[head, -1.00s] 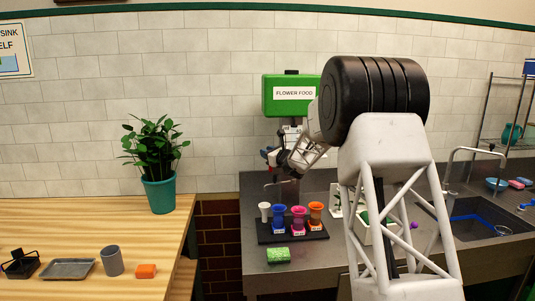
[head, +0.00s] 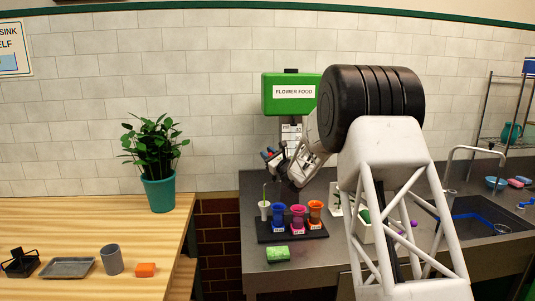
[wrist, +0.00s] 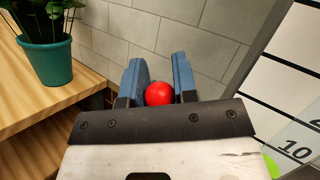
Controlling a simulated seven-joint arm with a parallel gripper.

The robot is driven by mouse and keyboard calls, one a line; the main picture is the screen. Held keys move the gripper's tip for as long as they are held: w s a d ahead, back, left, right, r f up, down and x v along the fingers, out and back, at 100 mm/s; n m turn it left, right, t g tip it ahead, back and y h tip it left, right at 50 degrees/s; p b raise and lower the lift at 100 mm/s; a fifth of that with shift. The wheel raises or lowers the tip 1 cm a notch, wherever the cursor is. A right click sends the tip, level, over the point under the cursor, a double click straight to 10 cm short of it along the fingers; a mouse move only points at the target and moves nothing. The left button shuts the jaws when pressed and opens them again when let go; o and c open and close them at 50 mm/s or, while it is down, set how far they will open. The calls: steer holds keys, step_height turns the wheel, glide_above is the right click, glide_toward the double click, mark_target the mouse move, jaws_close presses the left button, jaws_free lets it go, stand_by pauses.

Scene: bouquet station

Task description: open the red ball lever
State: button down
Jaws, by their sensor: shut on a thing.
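The red ball (wrist: 158,93) of the lever sits between the two blue-padded fingers of my gripper (wrist: 158,88) in the wrist view. My gripper is shut on it, with a pad on each side. In the head view my gripper (head: 272,155) is at the lower front of the green flower food dispenser (head: 292,106), on its left side. A white panel with printed numbers (wrist: 292,120) is at the right of the wrist view.
Below my gripper, a black rack (head: 268,235) holds several coloured holders and a white one with a green stem. A potted plant (head: 159,180) stands on the wooden table at left. A sink (head: 485,220) is at right.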

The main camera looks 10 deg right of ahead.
steer(key=shift+s, duration=0.15)
steer(key=c, duration=0.9)
jaws_free()
steer(key=v, duration=0.8)
steer(key=shift+f, duration=0.1)
